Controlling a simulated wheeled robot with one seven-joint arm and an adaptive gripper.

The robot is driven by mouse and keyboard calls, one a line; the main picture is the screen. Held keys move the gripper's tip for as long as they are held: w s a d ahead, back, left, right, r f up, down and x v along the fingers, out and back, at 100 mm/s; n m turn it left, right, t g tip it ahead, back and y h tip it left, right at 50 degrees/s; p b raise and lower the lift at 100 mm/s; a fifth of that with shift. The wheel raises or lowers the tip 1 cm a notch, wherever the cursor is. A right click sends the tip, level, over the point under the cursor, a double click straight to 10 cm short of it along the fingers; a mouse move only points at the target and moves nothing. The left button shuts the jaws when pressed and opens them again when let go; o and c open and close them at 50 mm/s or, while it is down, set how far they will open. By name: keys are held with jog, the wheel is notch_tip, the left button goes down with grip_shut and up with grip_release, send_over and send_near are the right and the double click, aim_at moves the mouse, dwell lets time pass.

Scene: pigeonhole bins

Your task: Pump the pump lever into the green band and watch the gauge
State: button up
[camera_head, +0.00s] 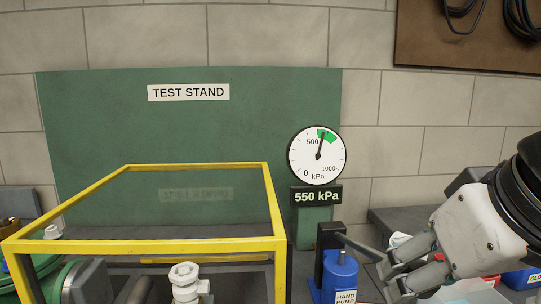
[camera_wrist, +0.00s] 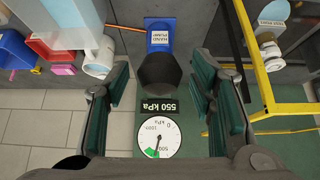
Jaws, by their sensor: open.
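The round gauge (camera_head: 318,155) has its needle in the green band near the top, and the display (camera_head: 317,196) below it reads 550 kPa. Both also show upside down in the wrist view, the gauge (camera_wrist: 158,138) below the display (camera_wrist: 159,107). The blue hand pump (camera_head: 340,277) stands below the gauge; its grey lever (camera_head: 361,247) slants down right towards my gripper (camera_head: 387,277). In the wrist view a dark round lever end (camera_wrist: 160,73) lies between my open fingers, with gaps on both sides. My gripper partly hides the lever in the head view.
A yellow-framed clear guard (camera_head: 150,246) stands left of the pump, over white fittings (camera_head: 184,283). A green test stand panel (camera_head: 130,130) is behind. Red (camera_wrist: 50,45) and blue bins (camera_wrist: 12,50) and a white cylinder (camera_wrist: 98,62) lie on the other side.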

jog(key=p+v, duration=0.4)
jog(key=v, duration=0.1)
jog(key=shift+s+r, duration=0.25)
jog(key=shift+r, duration=0.05)
jog(key=shift+r, duration=0.1)
jog(key=v, duration=1.1)
notch_tip(320, 180, down, 12)
jog(key=w+g+p, duration=0.1)
jog(key=g+p, duration=0.1)
jog(key=p, duration=0.6)
jog(key=shift+w+d+f+g, duration=0.15)
jog(key=shift+d+f+g, duration=0.05)
jog(key=shift+f+g, duration=0.1)
jog(key=shift+a+r, duration=0.1)
dwell(3.8)
